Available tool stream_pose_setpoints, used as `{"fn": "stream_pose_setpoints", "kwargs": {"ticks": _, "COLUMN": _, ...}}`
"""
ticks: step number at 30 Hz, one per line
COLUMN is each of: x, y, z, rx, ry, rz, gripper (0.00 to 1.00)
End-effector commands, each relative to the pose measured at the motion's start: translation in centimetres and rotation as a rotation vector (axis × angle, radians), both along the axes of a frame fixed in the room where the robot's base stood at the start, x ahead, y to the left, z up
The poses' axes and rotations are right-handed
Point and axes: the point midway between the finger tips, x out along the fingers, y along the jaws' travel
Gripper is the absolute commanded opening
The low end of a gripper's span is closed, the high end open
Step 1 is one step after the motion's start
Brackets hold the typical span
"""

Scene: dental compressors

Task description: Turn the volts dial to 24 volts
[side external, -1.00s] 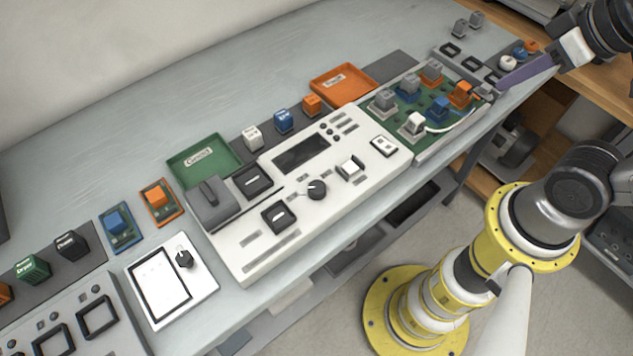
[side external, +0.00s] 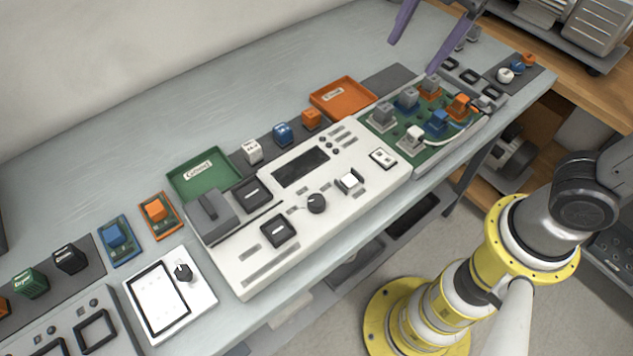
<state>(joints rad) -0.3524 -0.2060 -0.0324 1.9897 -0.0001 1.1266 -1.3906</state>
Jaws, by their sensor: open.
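A round black dial (side external: 316,203) sits on the long white panel, below its dark display (side external: 300,168). A thin light line reaches left from the dial. A second black dial (side external: 184,272) is at the right of the small white panel (side external: 205,300), beside a blank white screen. The lettering is too small to tell which dial is volts or what value either shows. My gripper (side external: 412,57) is open, with two purple fingers spread above the bench's far right part, behind the green board. It is well apart from both dials, and nothing shows between its fingers.
A green board (side external: 446,146) with several coloured blocks and a white cable lies right of the long panel. An orange tray (side external: 369,99), a green tray (side external: 231,187) and several small blocks stand behind the panel. The bench's back left (side external: 110,150) is clear.

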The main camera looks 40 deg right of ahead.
Motion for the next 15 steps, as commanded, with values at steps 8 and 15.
{"fn": "stream_pose_setpoints", "kwargs": {"ticks": 8, "x": 2.8, "y": 11.6, "z": -4.3, "rx": -0.114, "ry": 0.134, "rz": 0.478, "gripper": 0.69}}
{"fn": "stream_pose_setpoints", "kwargs": {"ticks": 15, "x": 1.1, "y": 16.6, "z": -8.3, "rx": -0.163, "ry": 0.213, "rz": 0.603, "gripper": 0.69}}
